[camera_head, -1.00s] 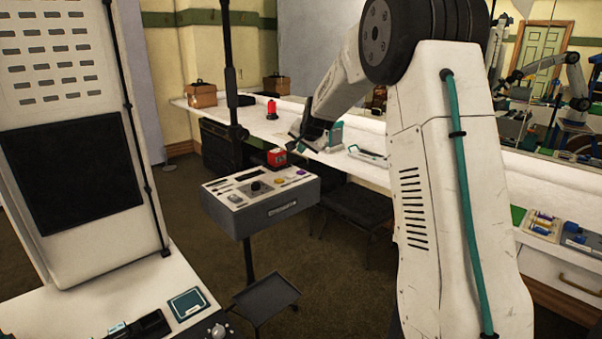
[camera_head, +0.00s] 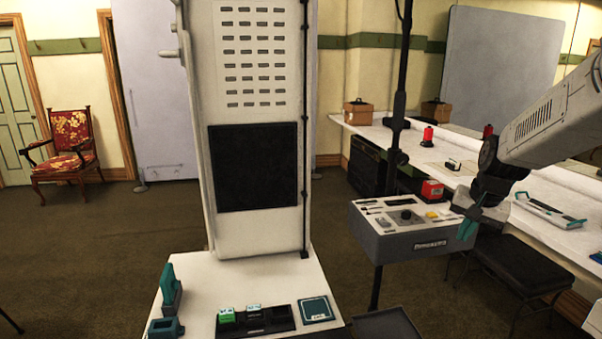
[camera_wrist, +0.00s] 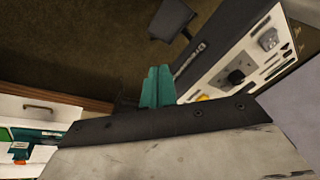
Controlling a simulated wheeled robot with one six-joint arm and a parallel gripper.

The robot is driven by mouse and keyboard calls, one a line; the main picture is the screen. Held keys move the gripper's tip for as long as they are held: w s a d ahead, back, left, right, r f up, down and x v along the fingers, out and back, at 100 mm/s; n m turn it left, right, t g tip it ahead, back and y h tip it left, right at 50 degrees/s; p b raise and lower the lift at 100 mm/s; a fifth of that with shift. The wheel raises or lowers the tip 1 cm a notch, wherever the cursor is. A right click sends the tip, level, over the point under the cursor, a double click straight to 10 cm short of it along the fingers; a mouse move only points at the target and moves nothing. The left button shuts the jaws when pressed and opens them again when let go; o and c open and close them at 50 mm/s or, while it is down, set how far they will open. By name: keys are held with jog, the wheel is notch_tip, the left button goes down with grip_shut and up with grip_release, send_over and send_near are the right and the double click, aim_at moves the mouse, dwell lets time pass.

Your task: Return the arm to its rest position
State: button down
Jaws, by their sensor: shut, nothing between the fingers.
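My gripper (camera_head: 467,229) hangs at the right of the head view, with my pale arm reaching in from the upper right. Its teal fingers are together with nothing between them. They also show side by side in the wrist view (camera_wrist: 157,87). The gripper is near the right side of the grey control box (camera_head: 385,245) on a black stand; whether it touches the box cannot be told. A red block (camera_head: 432,190) stands behind the box's top, left of my wrist.
A long white counter (camera_head: 375,131) runs behind the arm, with a red item (camera_head: 428,136) and a box (camera_head: 357,112). A black stool (camera_head: 515,266) stands below. My white column blocks the middle. Brown carpet (camera_head: 90,250) is clear at left, before a red chair (camera_head: 68,155).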

jog(key=s+a+r+n, duration=0.1)
jog(key=s+a, duration=0.3)
jog(key=s, duration=0.7)
jog(key=s+a+r+n+g, duration=0.1)
jog(key=s+a+r+n, duration=0.1)
jog(key=s, duration=0.9)
jog(key=s+a+r+n, duration=0.2)
jog(key=s+a, duration=0.4)
jog(key=s, duration=0.5)
jog(key=shift+s+a+r+n+g, duration=0.25)
jog(key=shift+n+g, duration=0.15)
jog(key=shift+n, duration=0.3)
